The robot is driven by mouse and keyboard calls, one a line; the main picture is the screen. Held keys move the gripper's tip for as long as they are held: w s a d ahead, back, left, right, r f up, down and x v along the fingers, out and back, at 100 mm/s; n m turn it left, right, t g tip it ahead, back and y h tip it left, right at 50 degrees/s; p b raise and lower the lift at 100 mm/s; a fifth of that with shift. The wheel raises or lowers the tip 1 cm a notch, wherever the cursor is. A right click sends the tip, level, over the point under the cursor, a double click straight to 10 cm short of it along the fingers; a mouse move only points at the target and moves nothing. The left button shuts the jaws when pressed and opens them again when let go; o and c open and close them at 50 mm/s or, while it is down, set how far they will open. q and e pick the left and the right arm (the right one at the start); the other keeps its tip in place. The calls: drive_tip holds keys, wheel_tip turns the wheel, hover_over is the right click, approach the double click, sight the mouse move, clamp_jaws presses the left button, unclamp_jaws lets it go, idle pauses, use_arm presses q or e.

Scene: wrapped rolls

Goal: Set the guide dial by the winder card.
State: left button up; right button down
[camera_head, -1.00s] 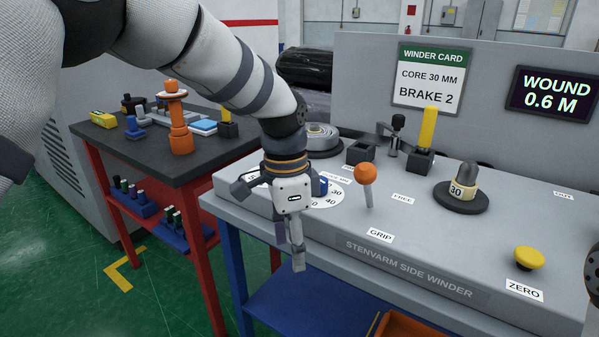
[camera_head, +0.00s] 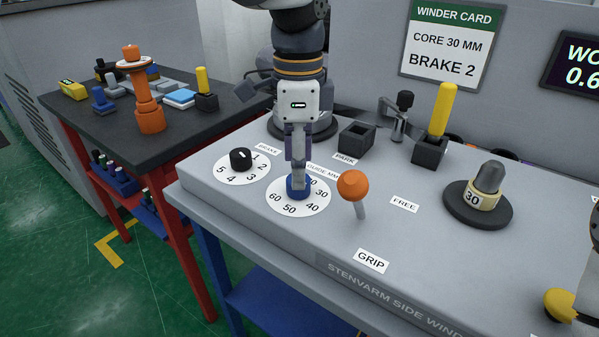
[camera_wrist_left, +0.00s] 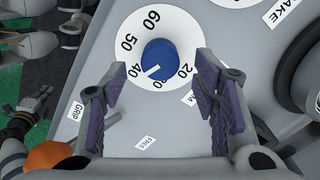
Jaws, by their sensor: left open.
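The guide dial is a white disc (camera_head: 290,209) with a blue knob (camera_head: 298,188), numbered from 20 to 60. In the left wrist view the blue knob (camera_wrist_left: 163,56) carries a white mark pointing lower left, around the 30 to 40 side; the exact number is unclear. My left gripper (camera_head: 298,180) points straight down over the knob. In the wrist view its fingers stand apart with the knob between and beyond them; contact cannot be told. The winder card (camera_head: 446,42) reads core 30 MM, brake 2. My right gripper (camera_wrist_left: 38,100) shows small at the wrist view's left.
The brake dial (camera_head: 242,166) with a black knob is left of the guide dial. An orange-topped lever (camera_head: 353,186) stands close on its right. A spindle marked 30 (camera_head: 487,190), black holder (camera_head: 356,138) and yellow button (camera_head: 565,305) are further off. A dark side table (camera_head: 120,110) holds parts.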

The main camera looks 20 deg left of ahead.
use_arm(q)
drive_tip(key=shift+f, duration=1.6)
drive_tip(key=shift+c, duration=0.5)
drive_tip(key=c, duration=1.1)
drive_tip(key=shift+o, duration=0.2)
drive_tip(key=shift+n, duration=0.4)
drive_tip(key=n, duration=0.4)
drive_tip(key=shift+n, duration=0.3)
drive_tip(key=n, duration=0.5)
drive_tip(key=shift+n, duration=0.3)
